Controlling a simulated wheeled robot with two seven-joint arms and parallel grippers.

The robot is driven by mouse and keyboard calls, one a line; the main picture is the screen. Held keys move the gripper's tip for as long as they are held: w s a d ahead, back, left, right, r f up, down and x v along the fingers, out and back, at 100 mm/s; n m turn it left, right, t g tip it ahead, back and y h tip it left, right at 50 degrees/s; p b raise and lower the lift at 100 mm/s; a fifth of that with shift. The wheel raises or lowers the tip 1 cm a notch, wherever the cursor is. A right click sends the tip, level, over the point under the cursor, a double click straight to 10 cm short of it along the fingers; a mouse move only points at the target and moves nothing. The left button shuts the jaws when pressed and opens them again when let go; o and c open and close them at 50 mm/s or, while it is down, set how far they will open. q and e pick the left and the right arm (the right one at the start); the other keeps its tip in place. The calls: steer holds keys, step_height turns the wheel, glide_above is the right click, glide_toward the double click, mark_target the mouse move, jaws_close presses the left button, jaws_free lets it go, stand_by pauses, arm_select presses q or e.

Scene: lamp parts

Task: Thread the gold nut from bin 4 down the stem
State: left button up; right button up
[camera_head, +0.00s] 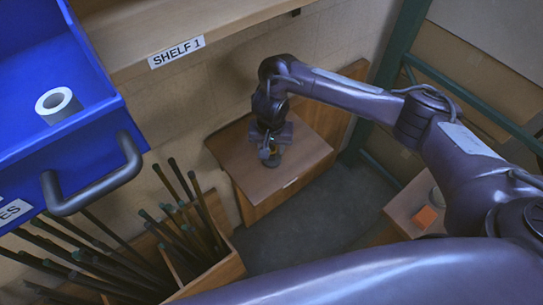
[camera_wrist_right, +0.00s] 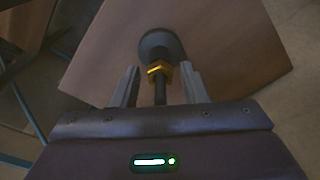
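The gold nut (camera_wrist_right: 158,69) sits around the dark stem (camera_wrist_right: 160,92) in the right wrist view, close to the dark round base (camera_wrist_right: 160,44). My right gripper (camera_wrist_right: 160,76) has its two grey fingers on either side of the nut and stem. In the head view my right gripper (camera_head: 269,153) is over the brown box top, and the nut is too small to make out. My left gripper is out of view.
The brown box (camera_head: 232,158) stands against the wall. A blue bin (camera_head: 75,90) with a white ring (camera_head: 58,104) and a crate of dark rods (camera_head: 222,272) are at the left. Shelf 1 (camera_head: 150,35) is above. An orange block (camera_head: 426,216) lies at the right.

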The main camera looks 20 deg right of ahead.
steer(key=n, duration=0.5)
steer(key=shift+d+n+y, duration=0.15)
steer(key=shift+n+y, duration=0.15)
steer(key=shift+y, duration=0.1)
steer(key=n+b, duration=0.1)
steer(key=n, duration=0.3)
steer(key=shift+f, duration=0.1)
steer(key=n+b, duration=0.1)
steer(key=n, duration=0.1)
steer(key=shift+w+d+n+y, duration=0.1)
steer(key=shift+n+y, duration=0.2)
steer(key=shift+n, duration=0.1)
steer(key=n+b, duration=0.1)
steer(key=n, duration=0.2)
steer(key=shift+w, duration=0.1)
steer(key=n, duration=0.4)
steer(key=shift+g+y, duration=0.3)
steer(key=shift+g, duration=0.1)
steer(key=n, duration=0.4)
steer(key=shift+w+r+g, duration=0.1)
steer(key=shift+r+g, duration=0.1)
steer(key=shift+g, duration=0.1)
steer(key=n, duration=0.2)
steer(key=shift+n, duration=0.4)
steer(key=n, duration=0.3)
steer(key=shift+w+n+g+p, duration=0.1)
steer(key=shift+n+g+p, duration=0.2)
steer(key=n, duration=0.3)
steer(key=shift+c, duration=0.4)
